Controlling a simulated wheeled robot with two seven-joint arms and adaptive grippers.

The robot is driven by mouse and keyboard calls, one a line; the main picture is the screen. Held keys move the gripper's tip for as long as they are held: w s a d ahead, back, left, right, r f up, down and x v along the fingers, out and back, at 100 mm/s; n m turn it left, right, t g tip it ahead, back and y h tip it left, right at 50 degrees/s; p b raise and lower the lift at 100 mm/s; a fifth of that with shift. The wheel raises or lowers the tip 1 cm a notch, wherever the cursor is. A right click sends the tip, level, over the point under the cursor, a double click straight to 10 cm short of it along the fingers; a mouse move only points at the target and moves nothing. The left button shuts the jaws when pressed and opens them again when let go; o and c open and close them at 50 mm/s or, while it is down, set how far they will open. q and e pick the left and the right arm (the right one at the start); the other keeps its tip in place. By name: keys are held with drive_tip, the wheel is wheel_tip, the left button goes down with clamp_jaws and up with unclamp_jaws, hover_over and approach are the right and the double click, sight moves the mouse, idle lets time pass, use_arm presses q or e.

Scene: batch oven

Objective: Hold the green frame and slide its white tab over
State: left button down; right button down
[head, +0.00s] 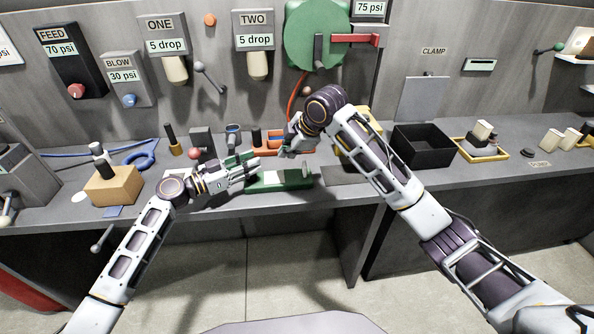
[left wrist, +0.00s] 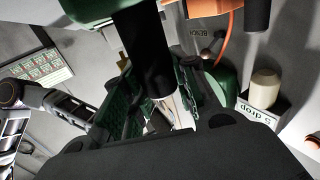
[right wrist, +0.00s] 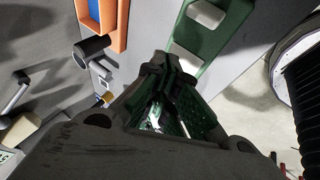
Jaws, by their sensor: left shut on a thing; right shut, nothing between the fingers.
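The green frame (head: 296,181) lies near the front edge of the bench, in the middle of the head view. A white tab (head: 271,178) shows in its middle. My left gripper (head: 253,166) is shut on the frame at its left end; the fingers hide the exact contact. My right gripper (head: 287,153) is shut and empty, just above and behind the frame's right part. In the right wrist view the frame (right wrist: 222,42) runs beyond the closed fingertips (right wrist: 160,70), with pale areas inside it.
A tan block (head: 113,186) and a blue ring (head: 139,160) are to the left. A black bin (head: 424,146) and a yellow tray (head: 480,149) are to the right. Valves and gauges line the back wall.

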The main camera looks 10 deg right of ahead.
use_arm(q)
drive_tip(key=c, duration=1.1)
unclamp_jaws()
drive_tip(key=shift+f, duration=0.1)
drive_tip(key=shift+o, duration=0.2)
drive_tip(key=shift+a, duration=0.1)
drive_tip(key=shift+v, duration=5.9)
drive_tip(key=shift+s, duration=0.1)
